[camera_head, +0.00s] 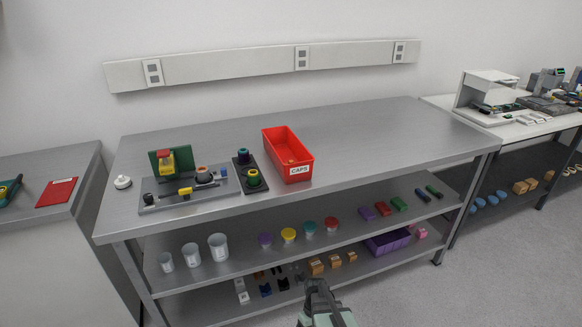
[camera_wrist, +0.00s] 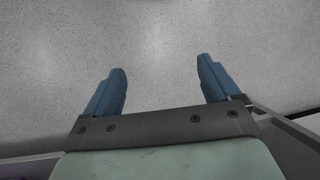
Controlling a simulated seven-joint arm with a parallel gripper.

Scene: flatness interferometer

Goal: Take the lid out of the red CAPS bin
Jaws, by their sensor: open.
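The red CAPS bin (camera_head: 299,172) stands on the steel bench top, right of the instrument, with its white label facing the front. My gripper (camera_head: 318,287) is low in front of the bench, well apart from the bin. In the wrist view my gripper (camera_wrist: 162,80) is open and empty, its two blue fingers spread above the speckled floor.
The interferometer plate (camera_head: 170,200) and a dark holder with knobs (camera_head: 252,175) stand left of the bin. The bench top (camera_head: 380,140) is clear to the right. The shelves below carry cups (camera_head: 218,247), coloured jars (camera_head: 289,236) and a purple bin (camera_head: 388,243).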

